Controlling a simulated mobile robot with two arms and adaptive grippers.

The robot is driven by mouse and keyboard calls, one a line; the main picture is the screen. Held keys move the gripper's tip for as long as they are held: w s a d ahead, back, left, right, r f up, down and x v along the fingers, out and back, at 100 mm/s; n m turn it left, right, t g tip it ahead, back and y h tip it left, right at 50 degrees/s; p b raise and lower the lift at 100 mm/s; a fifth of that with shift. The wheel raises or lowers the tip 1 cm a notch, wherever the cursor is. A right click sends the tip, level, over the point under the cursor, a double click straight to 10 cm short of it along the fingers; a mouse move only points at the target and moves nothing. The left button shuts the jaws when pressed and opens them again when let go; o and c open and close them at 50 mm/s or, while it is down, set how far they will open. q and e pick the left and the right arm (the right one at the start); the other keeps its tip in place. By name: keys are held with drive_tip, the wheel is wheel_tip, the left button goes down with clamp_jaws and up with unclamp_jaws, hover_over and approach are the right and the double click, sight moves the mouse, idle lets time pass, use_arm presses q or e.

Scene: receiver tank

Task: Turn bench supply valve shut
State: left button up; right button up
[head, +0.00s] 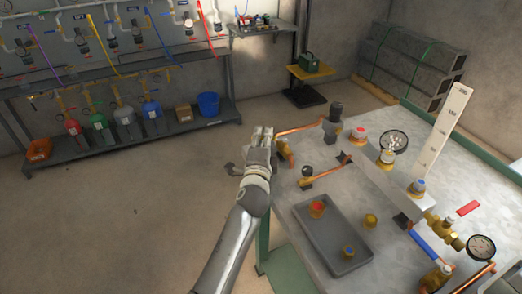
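The metal bench (300,225) fills the right half of the head view. My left gripper (262,133) is at the bench's left edge, beside a brass fitting (284,148) on a copper pipe (300,128). The gripper partly hides this fitting, and I cannot tell whether they touch. The fingers look close together, but their gap is unclear. On the right of the bench are a brass valve with a red lever (467,208) and a blue lever (425,246) beside brass fittings. I cannot tell which is the bench supply valve. My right gripper is not in view.
A grey tray (318,246) with small fittings lies on the bench. Gauges (481,247) and a tall white plate (443,130) stand at the right. A rack with coloured bottles (125,115) is along the back wall. The floor at left is clear.

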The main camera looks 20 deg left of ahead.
use_arm(q)
drive_tip(key=s+d, duration=0.2)
drive_tip(key=s, duration=0.9)
drive_tip(key=shift+s+d, duration=0.1)
